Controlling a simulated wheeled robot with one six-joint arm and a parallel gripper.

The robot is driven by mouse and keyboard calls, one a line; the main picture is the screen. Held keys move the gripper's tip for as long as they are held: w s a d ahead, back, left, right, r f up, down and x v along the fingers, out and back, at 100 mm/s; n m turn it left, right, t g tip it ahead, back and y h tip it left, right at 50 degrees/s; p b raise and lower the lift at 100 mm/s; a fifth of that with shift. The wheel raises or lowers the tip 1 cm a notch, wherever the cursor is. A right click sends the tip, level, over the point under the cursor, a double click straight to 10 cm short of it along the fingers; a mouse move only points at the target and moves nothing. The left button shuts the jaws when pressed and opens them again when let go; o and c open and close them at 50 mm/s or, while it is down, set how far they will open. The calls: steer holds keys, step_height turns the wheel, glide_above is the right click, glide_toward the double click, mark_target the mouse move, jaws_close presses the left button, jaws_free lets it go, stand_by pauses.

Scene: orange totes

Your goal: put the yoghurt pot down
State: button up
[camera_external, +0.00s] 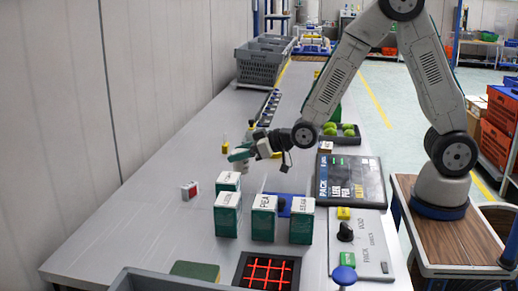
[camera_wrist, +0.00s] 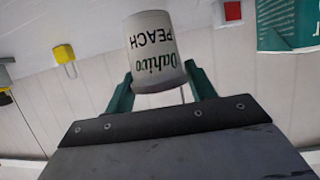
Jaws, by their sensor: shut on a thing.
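The yoghurt pot (camera_wrist: 153,48) is white with dark "Dahivo PEACH" lettering, which appears upside down in the wrist view. My gripper (camera_wrist: 158,84) is shut on it, with one green finger on each side of the pot. In the external view my gripper (camera_external: 241,155) is over the left part of the grey table (camera_external: 170,230), beyond the white and green cartons. The pot is too small there to make out clearly. I cannot tell how far its base is from the table.
Several white and green cartons (camera_external: 228,215) stand nearer the camera. A small red and white block (camera_external: 189,191) lies to their left. A yellow item (camera_external: 224,148) is close to my gripper. A dark panel (camera_external: 350,181) lies at right. The left table strip is mostly clear.

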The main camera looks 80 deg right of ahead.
steer(key=w+a+r+n+g+y, duration=0.2)
steer(key=w+a+n+g+y, duration=0.25)
steer(key=a, duration=0.55)
steer(key=w+a+r+n+g+y, duration=0.35)
steer(key=a+n+y, duration=0.2)
steer(key=a, duration=0.45)
steer(key=w+a+r+n+g+y, duration=0.2)
steer(key=w+a+n+g+y, duration=0.25)
steer(key=a, duration=0.55)
steer(key=shift+s+a+f+n+t, duration=0.1)
steer(key=shift+f+n+t, duration=0.25)
steer(key=shift+f, duration=1.4)
steer(key=shift+w+f+n+t, duration=0.1)
steer(key=shift+f+n+t, duration=0.2)
steer(key=shift+f, duration=1.5)
steer(key=shift+s+a+f+n+t, duration=0.15)
steer(key=shift+f+n, duration=0.25)
steer(key=shift+f, duration=1.35)
steer(key=shift+d+f, duration=0.1)
steer(key=shift+f, duration=0.05)
steer(key=o, duration=1.1)
steer(key=shift+c, duration=0.2)
